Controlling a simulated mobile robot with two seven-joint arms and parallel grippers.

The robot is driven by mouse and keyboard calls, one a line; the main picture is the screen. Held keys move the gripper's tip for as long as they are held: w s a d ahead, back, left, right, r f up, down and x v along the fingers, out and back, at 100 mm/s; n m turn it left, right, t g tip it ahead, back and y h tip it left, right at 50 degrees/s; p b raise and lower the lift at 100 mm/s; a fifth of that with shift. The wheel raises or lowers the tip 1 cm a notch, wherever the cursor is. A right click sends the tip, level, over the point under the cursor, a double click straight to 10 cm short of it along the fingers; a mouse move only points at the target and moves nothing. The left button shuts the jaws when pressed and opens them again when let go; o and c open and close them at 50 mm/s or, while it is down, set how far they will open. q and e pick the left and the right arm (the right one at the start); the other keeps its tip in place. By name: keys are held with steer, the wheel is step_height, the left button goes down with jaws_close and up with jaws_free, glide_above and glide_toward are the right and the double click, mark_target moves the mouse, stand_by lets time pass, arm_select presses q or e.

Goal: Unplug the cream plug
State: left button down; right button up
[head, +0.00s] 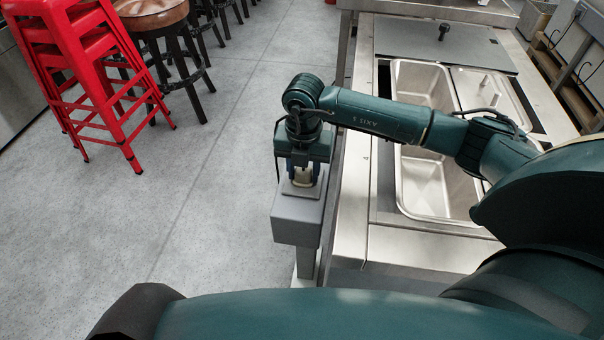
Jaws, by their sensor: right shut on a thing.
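The cream plug (302,176) is at the top of a grey socket box (297,217) on a post beside the steel counter. My right gripper (302,172) points down over the box, with its fingers shut on the cream plug. The plug is partly hidden by the gripper, and I cannot tell whether it is fully seated in the socket plate. No cord from the plug can be made out clearly. My left gripper is not in view.
A steel counter with sink basins (430,185) lies right of the box, under my right arm. Red stacked stools (95,60) and a brown-topped stool (152,14) stand at the upper left. The grey floor (190,240) left of the box is clear.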

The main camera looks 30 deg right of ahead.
mark_target(303, 170)
steer(key=shift+r, duration=0.2)
steer(key=shift+r+p, duration=2.25)
steer(key=shift+r, duration=0.6)
